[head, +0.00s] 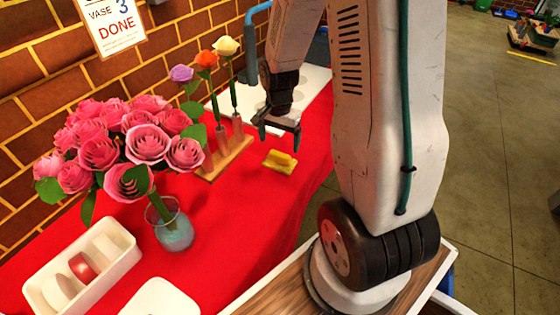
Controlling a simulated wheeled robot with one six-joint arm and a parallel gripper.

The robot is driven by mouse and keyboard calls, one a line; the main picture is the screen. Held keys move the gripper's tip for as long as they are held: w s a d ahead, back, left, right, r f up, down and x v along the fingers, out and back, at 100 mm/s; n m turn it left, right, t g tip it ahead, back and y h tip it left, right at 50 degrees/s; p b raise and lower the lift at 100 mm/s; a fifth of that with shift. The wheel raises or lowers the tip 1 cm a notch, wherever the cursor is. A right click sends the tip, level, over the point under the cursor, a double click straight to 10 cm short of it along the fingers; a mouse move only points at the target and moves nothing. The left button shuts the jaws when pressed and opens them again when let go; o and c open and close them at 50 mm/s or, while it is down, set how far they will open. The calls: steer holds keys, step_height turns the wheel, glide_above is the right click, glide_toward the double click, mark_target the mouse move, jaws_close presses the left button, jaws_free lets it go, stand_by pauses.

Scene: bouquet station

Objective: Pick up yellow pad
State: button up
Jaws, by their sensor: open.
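The yellow pad (279,162) lies on the red tablecloth (232,215), to the right of the wooden flower stand. It has a raised yellow part on top of a flat base. My gripper (279,133) hangs above and a little behind the pad, pointing down. Its jaws are open and nothing shows between them. A gap shows between the fingertips and the pad, though its exact depth is hard to tell.
A wooden stand (228,158) with single flowers is close left of the pad. A glass vase (174,232) of pink roses and a white divided tray (112,262) stand farther left. A white board (316,82) lies behind. The cloth in front of the pad is clear.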

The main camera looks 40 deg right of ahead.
mark_target(279, 154)
step_height(279, 154, down, 7)
steer(key=shift+r, duration=0.1)
steer(key=c, duration=1.1)
